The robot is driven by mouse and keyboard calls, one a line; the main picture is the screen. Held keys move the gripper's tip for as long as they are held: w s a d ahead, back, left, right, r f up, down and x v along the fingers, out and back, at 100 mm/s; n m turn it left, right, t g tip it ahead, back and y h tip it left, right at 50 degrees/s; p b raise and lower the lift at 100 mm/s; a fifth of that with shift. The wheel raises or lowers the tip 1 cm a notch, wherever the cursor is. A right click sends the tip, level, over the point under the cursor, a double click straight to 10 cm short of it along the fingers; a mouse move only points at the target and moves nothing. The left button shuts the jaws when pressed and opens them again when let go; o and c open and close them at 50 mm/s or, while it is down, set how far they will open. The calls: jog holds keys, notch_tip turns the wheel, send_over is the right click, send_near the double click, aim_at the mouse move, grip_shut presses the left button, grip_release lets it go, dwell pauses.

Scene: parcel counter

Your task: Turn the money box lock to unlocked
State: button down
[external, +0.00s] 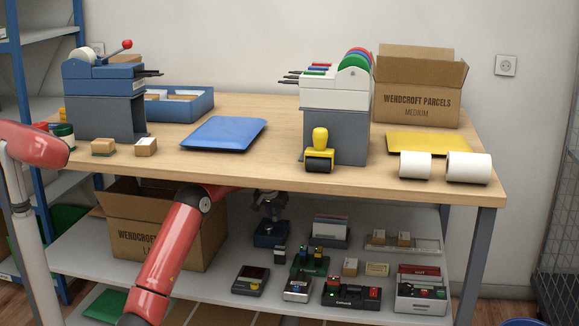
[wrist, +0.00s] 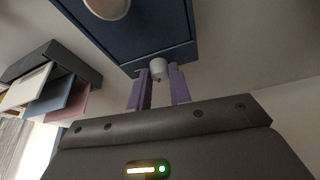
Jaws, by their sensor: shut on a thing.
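The money box (wrist: 150,35) is a dark blue box filling the top of the wrist view. In the external view a dark blue box (external: 270,240), apparently the same one, stands on the shelf under the counter. A small white lock knob (wrist: 158,68) with a red mark sits at the box's near edge. My gripper (wrist: 158,78) has its two purple fingers on either side of the knob, shut on it. In the external view my gripper (external: 268,206) reaches under the tabletop, at the box; the knob is too small to tell there.
A grey holder with coloured cards (external: 329,231) stands right of the box and shows at left in the wrist view (wrist: 50,88). A large cardboard box (external: 160,230) stands left. Card terminals and stamps crowd the shelf front. The tabletop (external: 270,165) hangs over the arm.

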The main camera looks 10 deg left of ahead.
aim_at(274, 215)
dwell(0.4)
jog(key=c, duration=1.3)
grip_release()
jog(key=p+v, duration=0.1)
jog(key=v, duration=0.1)
jog(key=shift+r, duration=0.3)
jog(key=shift+s+a+r, duration=0.1)
jog(key=shift+s+r, duration=0.05)
jog(key=shift+s, duration=0.2)
jog(key=s+b, duration=0.3)
jog(key=b, duration=0.1)
jog(key=s+b, duration=0.2)
jog(key=shift+s+a+f, duration=0.3)
jog(key=shift+a+f, duration=0.05)
jog(key=shift+a, duration=0.05)
jog(key=s+b, duration=0.2)
jog(key=s, duration=0.4)
jog(key=shift+a+r, duration=0.35)
jog(key=shift+a, duration=0.05)
